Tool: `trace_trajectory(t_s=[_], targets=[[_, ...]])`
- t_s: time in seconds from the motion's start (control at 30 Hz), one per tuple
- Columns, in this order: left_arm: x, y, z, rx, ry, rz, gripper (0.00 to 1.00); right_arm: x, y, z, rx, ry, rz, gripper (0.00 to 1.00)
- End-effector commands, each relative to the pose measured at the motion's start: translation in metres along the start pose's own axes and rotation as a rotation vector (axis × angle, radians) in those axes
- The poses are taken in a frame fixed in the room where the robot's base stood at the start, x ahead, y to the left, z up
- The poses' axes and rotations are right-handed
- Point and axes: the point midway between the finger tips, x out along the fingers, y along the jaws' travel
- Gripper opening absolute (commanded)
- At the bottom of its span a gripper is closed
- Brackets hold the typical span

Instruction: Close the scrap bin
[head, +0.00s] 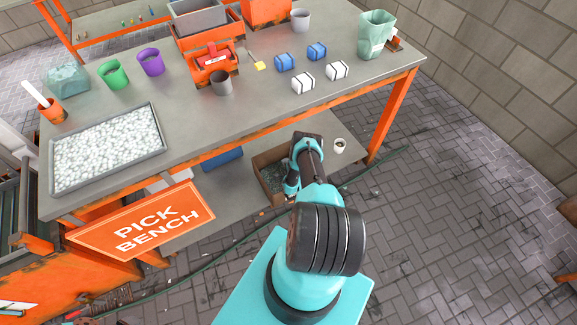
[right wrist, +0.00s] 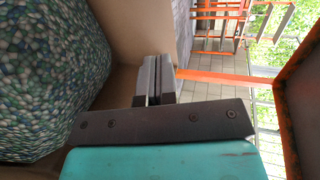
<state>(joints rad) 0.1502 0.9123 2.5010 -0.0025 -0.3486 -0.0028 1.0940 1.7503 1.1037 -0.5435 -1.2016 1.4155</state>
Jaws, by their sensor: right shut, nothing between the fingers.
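An open brown cardboard box (head: 262,182), which looks like the scrap bin, stands on the lower shelf under the pick bench. Grey-green scrap shows inside it. In the right wrist view a heap of blue, green and white scrap (right wrist: 45,75) fills the left, with a plain brown box wall (right wrist: 125,30) beside and behind it. My right gripper (right wrist: 153,80) is shut and empty, close to that wall. In the head view my right arm reaches under the bench edge to the box's right side, and its fingertips cannot be made out. My left gripper is out of view.
The bench top (head: 190,125) above holds a tray of white pellets (head: 110,150), cups and small blocks. An orange bench leg (head: 392,115) stands to the right of the box. A small white cup (head: 339,145) and a blue item (head: 222,158) flank the box.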

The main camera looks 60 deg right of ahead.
Motion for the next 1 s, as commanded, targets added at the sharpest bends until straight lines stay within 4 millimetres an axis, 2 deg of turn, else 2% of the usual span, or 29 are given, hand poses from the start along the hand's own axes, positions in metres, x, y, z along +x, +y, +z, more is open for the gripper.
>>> trace_trajectory(t_s=[0.1, 0.3, 0.73, 0.87, 1.0], targets=[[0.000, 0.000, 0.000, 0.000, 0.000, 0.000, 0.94, -0.014, 0.000, -0.001, 0.000, 0.001, 0.001, 0.00], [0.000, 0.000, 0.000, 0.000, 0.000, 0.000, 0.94, -0.027, -0.001, -0.001, -0.001, 0.000, 0.000, 0.00], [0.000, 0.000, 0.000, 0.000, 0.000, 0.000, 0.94, -0.030, -0.001, -0.003, -0.006, 0.003, 0.000, 0.00], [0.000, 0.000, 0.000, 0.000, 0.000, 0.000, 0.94, -0.043, -0.001, -0.019, -0.044, 0.025, 0.002, 0.00], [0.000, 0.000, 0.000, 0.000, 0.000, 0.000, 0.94, -0.069, -0.003, -0.051, -0.135, 0.069, 0.008, 0.00]])
